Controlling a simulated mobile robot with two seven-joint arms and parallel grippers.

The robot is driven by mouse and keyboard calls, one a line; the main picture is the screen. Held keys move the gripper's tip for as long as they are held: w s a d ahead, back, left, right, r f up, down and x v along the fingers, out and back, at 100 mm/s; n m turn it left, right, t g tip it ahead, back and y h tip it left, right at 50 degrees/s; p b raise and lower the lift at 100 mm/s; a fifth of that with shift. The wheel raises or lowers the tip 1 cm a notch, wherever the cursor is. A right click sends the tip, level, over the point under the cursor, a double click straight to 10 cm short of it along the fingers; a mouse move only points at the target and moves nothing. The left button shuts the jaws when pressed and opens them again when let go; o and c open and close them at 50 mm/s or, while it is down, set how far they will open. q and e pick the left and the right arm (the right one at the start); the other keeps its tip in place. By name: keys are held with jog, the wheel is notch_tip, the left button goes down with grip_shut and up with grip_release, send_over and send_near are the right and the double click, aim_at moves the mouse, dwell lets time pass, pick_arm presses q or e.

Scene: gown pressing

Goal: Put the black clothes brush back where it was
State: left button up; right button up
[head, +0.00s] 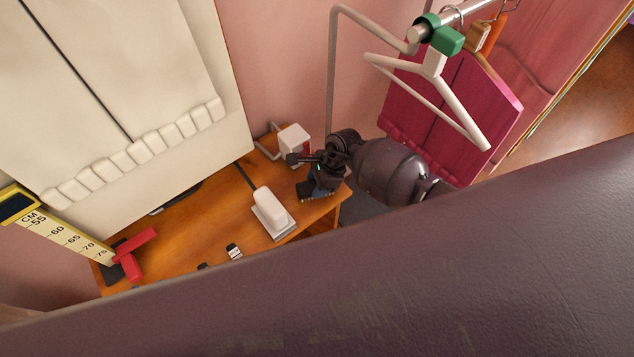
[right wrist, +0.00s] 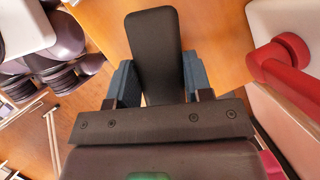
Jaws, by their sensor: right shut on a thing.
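The black clothes brush (right wrist: 155,45) shows in the right wrist view as a dark, rounded slab between two blue finger pads. My right gripper (right wrist: 152,85) is shut on it. In the head view my right gripper (head: 318,178) is at the right end of the wooden table (head: 190,227), just right of a white block-shaped thing on a grey base. The brush is mostly hidden by the gripper there. I cannot tell whether it touches the table. My left gripper is not in view.
The white thing on the grey base (head: 270,207) is close left of the gripper. A white box (head: 293,138) stands just behind it. A red-handled thing (head: 133,262) and a yellow ruler (head: 62,232) are at left. Hangers and a crimson gown (head: 490,97) hang at right.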

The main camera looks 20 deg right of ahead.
jog(key=o, duration=1)
